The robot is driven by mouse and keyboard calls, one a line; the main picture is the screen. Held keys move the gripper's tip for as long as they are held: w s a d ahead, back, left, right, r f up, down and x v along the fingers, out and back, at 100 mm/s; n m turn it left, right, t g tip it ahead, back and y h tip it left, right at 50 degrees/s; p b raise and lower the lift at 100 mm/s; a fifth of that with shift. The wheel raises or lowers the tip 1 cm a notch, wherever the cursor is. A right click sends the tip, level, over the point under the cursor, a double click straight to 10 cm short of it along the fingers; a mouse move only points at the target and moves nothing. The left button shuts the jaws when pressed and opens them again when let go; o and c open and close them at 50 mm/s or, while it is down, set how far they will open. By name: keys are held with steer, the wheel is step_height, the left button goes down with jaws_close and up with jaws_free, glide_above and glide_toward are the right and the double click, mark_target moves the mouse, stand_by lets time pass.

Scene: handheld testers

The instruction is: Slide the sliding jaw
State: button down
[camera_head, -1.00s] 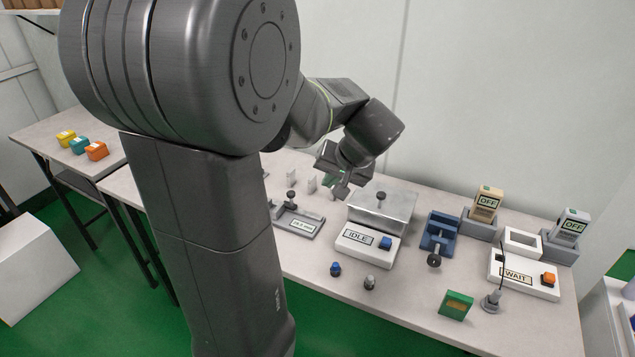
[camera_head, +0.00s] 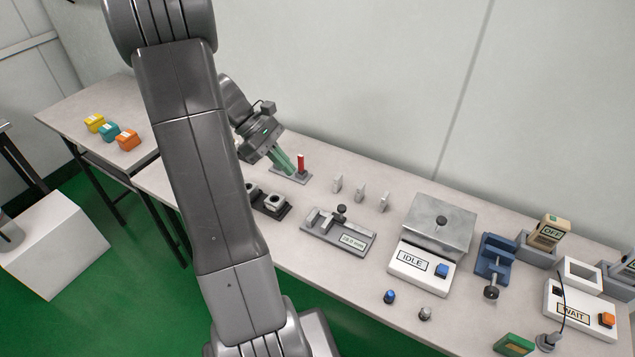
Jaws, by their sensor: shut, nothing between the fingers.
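The measuring fixture (camera_head: 338,232) is a flat grey plate on the bench, with upright metal blocks, a dark round knob (camera_head: 341,209) and a small display whose digits are hard to read. The knob appears to sit on its sliding jaw; the exact jaw edges are too small to tell. My gripper (camera_head: 287,168) has greenish fingers, shut and empty. It is up and left of the fixture, apart from it, by a red post (camera_head: 301,163) on a small grey base. I cannot tell whether the fingers touch that base.
Three small pale plates (camera_head: 361,192) stand behind the fixture. A dark block with round sockets (camera_head: 271,203) lies to its left, partly behind my arm. The IDLE box (camera_head: 423,268), blue vise (camera_head: 495,262) and WAIT box (camera_head: 578,310) are to the right. Blue and grey knobs stand in front.

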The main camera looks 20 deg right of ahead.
glide_toward(331, 216)
steer(key=shift+d+f+b, duration=0.3)
steer(key=shift+d+f, duration=0.25)
steer(key=shift+f, duration=0.2)
steer(key=s+d, duration=0.2)
steer(key=shift+s+d+f, duration=0.15)
steer(key=shift+d+f, duration=0.15)
steer(key=shift+f, duration=0.05)
steer(key=shift+s+d+f, duration=0.1)
steer(key=shift+s+d, duration=0.15)
steer(key=shift+d, duration=0.05)
steer(key=shift+s+d, duration=0.55)
steer(key=shift+s, duration=0.05)
steer(key=shift+w+a, duration=0.1)
